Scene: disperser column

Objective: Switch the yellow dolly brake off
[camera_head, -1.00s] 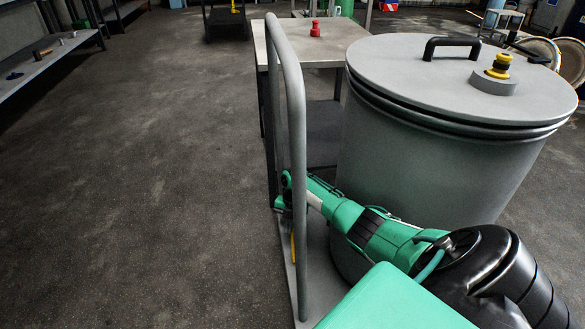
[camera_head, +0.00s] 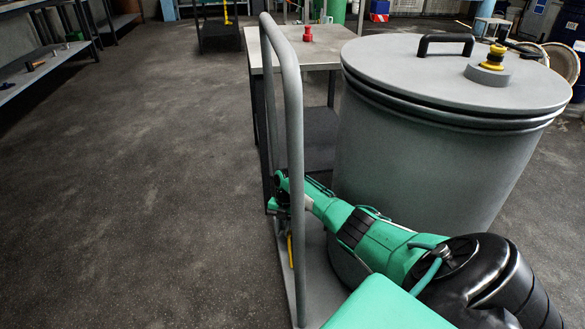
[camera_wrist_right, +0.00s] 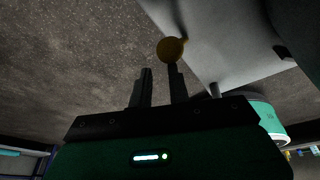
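The yellow brake lever (camera_head: 290,250) stands low on the grey dolly (camera_head: 297,290), beside the upright of its push handle (camera_head: 296,130). In the right wrist view the round yellow end of the lever (camera_wrist_right: 171,49) shows just beyond the tip of the right-hand finger. My right gripper (camera_wrist_right: 160,72) has its fingers apart, with nothing between them. In the head view my right gripper (camera_head: 277,200) is behind the handle upright, above the lever, and partly hidden by it. Whether a finger touches the lever I cannot tell. My left gripper is not in view.
A large grey lidded vessel (camera_head: 420,150) stands on the dolly, close to my right arm. A table (camera_head: 345,50) with a red button (camera_head: 307,34) stands behind the handle. The floor to the left is open, with a bench (camera_head: 40,68) at the far left.

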